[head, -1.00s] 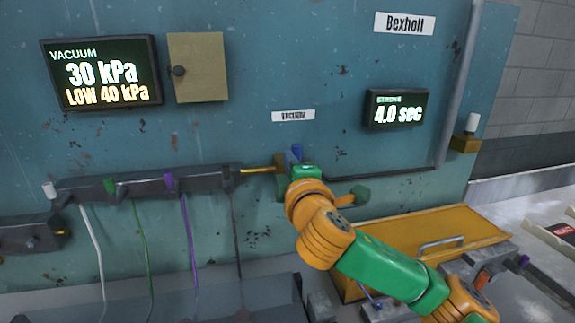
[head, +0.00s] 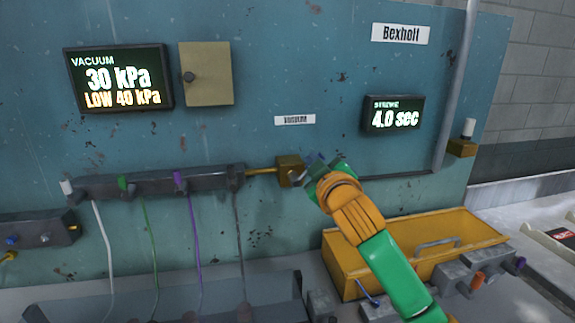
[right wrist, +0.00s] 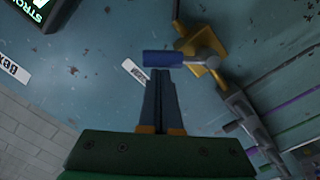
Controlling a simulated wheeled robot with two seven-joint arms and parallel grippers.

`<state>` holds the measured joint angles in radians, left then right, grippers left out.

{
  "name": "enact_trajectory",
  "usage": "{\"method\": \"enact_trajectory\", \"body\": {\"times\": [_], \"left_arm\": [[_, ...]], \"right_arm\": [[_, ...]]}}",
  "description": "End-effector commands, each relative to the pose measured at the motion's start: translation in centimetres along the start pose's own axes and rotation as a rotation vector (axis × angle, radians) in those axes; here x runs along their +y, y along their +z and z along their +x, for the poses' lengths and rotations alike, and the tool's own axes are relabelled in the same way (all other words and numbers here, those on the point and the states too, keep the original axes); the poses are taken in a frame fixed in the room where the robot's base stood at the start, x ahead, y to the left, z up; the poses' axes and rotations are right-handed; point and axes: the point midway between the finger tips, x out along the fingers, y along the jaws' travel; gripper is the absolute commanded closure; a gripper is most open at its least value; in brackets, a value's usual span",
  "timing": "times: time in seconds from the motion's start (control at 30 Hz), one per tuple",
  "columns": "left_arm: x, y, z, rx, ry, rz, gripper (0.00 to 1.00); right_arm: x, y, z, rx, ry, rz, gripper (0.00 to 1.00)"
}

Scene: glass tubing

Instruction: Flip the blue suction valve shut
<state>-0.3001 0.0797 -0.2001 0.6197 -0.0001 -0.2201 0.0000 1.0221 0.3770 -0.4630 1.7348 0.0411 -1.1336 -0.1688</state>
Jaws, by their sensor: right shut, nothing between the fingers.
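The suction valve has a brass body (head: 289,170) on the blue wall panel, at the right end of the dark manifold. Its blue lever (right wrist: 163,58) shows in the right wrist view, sticking out leftward from the brass body (right wrist: 198,45). In the head view my gripper hides most of the lever. My right gripper (head: 312,167) is just right of the valve body. In the right wrist view its fingers (right wrist: 160,72) are shut and empty, with the tips close below the lever; I cannot tell whether they touch it. My left gripper is not in view.
The vacuum display (head: 118,78) reads 30 kPa, LOW 40 kPa. The manifold (head: 160,182) carries white, green and purple taps with hanging tubes. A yellow tray (head: 345,262) lies below right, under my right arm. The wall around the valve is mostly clear.

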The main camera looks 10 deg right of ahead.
Motion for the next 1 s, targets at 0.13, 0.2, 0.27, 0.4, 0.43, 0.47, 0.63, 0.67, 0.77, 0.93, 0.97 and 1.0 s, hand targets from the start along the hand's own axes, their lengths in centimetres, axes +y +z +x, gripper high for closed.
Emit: {"method": "enact_trajectory", "body": {"times": [0.13,0.2,0.27,0.4,0.43,0.47,0.63,0.67,0.77,0.93,0.97,1.0], "left_arm": [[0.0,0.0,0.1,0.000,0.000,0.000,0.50],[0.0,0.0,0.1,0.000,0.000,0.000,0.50],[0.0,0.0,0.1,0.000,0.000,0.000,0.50],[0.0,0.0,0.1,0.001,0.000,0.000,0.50],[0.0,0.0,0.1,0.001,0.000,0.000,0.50],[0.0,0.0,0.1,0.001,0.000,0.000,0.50],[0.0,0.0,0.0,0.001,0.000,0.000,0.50],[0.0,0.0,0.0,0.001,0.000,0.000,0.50],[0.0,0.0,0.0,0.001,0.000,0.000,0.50],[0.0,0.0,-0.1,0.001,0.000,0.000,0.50],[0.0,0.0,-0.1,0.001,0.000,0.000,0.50],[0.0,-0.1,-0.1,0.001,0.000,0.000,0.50]], "right_arm": [[0.2,0.9,0.0,0.001,-0.008,0.139,1.00],[0.3,1.4,0.1,-0.001,-0.011,0.205,1.00],[0.4,1.8,0.1,0.000,-0.014,0.262,1.00],[0.5,2.6,0.1,0.000,-0.021,0.390,1.00],[0.5,2.8,0.1,-0.001,-0.022,0.415,1.00],[0.5,3.0,0.1,-0.001,-0.023,0.441,1.00],[0.4,3.8,0.2,0.000,-0.029,0.570,1.00],[0.3,4.0,0.2,-0.001,-0.030,0.590,1.00],[0.2,4.3,0.2,0.000,-0.034,0.650,1.00],[0.1,4.8,0.2,0.000,-0.037,0.724,1.00],[0.1,4.9,0.2,0.000,-0.037,0.733,1.00],[0.1,5.0,0.2,0.000,-0.038,0.745,1.00]]}}
